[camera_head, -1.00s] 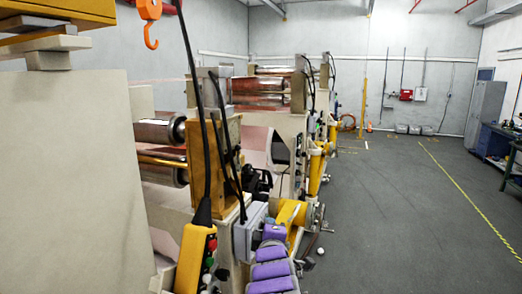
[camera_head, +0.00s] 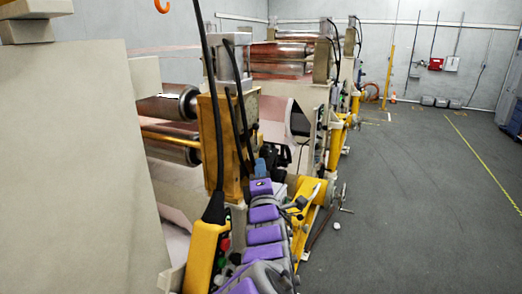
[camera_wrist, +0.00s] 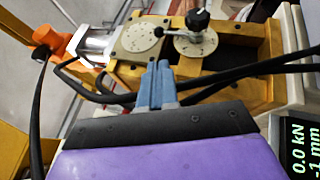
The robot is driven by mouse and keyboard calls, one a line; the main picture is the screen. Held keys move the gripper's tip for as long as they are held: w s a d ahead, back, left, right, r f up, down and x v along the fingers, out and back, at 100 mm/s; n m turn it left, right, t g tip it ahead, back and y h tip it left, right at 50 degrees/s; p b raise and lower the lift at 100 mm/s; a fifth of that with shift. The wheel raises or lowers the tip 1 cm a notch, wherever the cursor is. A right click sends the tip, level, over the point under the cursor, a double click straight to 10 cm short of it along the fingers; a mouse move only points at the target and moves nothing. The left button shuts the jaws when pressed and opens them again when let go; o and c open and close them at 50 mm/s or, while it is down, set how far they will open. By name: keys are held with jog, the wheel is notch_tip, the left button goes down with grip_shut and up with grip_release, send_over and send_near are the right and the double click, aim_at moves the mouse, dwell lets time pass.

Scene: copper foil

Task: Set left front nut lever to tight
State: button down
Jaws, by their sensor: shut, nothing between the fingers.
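In the wrist view, a lever with a round black knob (camera_wrist: 197,20) stands on a pale round dial plate (camera_wrist: 196,44) on the yellow machine block. I cannot tell if this is the left front nut lever or what its setting is. A second pale round dial (camera_wrist: 143,37) is left of it. My gripper (camera_wrist: 158,66) is shut and empty, its blue-grey fingertips just below the dials and apart from the knob. In the head view my gripper (camera_head: 260,166) is in front of the yellow upright (camera_head: 214,140); the lever cannot be made out there.
Black cables (camera_wrist: 240,70) cross close to my fingertips. A yellow pendant (camera_head: 206,254) with buttons hangs at the machine's near end. A display (camera_wrist: 303,145) is at the wrist view's right edge. Grey floor (camera_head: 400,210) is open on the right.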

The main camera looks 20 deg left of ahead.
aim_at(257, 129)
jog(key=p+x, duration=0.1)
jog(key=x, duration=1.2)
jog(key=shift+w+a+f, duration=0.1)
jog(key=shift+a+f, duration=0.05)
jog(key=shift+a, duration=0.15)
jog(key=shift+w+d, duration=0.1)
jog(key=shift+d, duration=0.1)
